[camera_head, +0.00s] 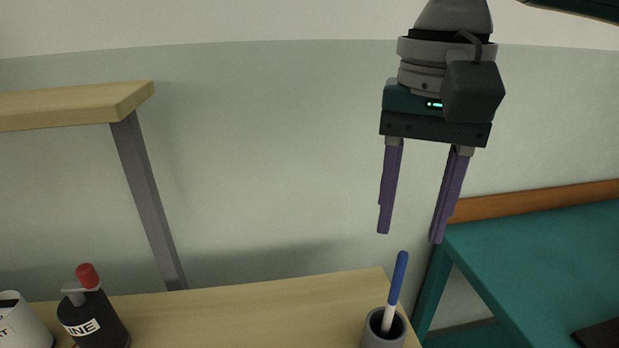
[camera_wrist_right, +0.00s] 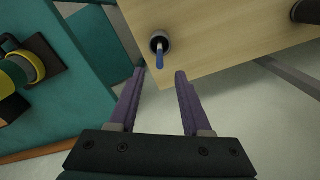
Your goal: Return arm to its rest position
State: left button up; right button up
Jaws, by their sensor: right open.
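My right gripper (camera_head: 409,237) hangs fingers-down in the upper right of the head view. Its two purple fingers are apart with nothing between them. It also shows in the right wrist view (camera_wrist_right: 160,73), open and empty. Below the fingers, a blue-capped white marker (camera_head: 397,285) stands tilted in a grey cup (camera_head: 383,340) at the corner of the wooden table. The marker (camera_wrist_right: 160,58) and cup (camera_wrist_right: 154,38) also show in the right wrist view, beyond the fingertips. A gap separates the fingertips from the marker in the head view. My left gripper is not in view.
The wooden table (camera_head: 250,303) carries a dark bottle with a red top (camera_head: 95,318) and a white container (camera_head: 18,325) at left. A wooden shelf (camera_head: 70,105) on a grey post (camera_head: 147,200) stands there. A teal table (camera_head: 540,250) is at right. The wall is behind.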

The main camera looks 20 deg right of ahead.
jog(key=s+a+f+n+t+y+p, duration=0.1)
jog(key=s+a+f+n+y, duration=0.1)
jog(key=s+a+n, duration=0.4)
jog(key=s+a+f+n+t+y+p, duration=0.1)
jog(key=s+a+f+n+y+p, duration=0.15)
jog(key=a, duration=0.45)
jog(key=s+d+n+t+h+p, duration=0.15)
jog(key=s+d+h, duration=0.25)
jog(key=s+d, duration=0.4)
notch_tip(320, 180, up, 38)
jog(key=d+p, duration=0.1)
jog(key=p, duration=3.6)
jog(key=shift+w+d+f, duration=0.2)
jog(key=shift+w+d, duration=0.05)
jog(key=shift+d, duration=0.15)
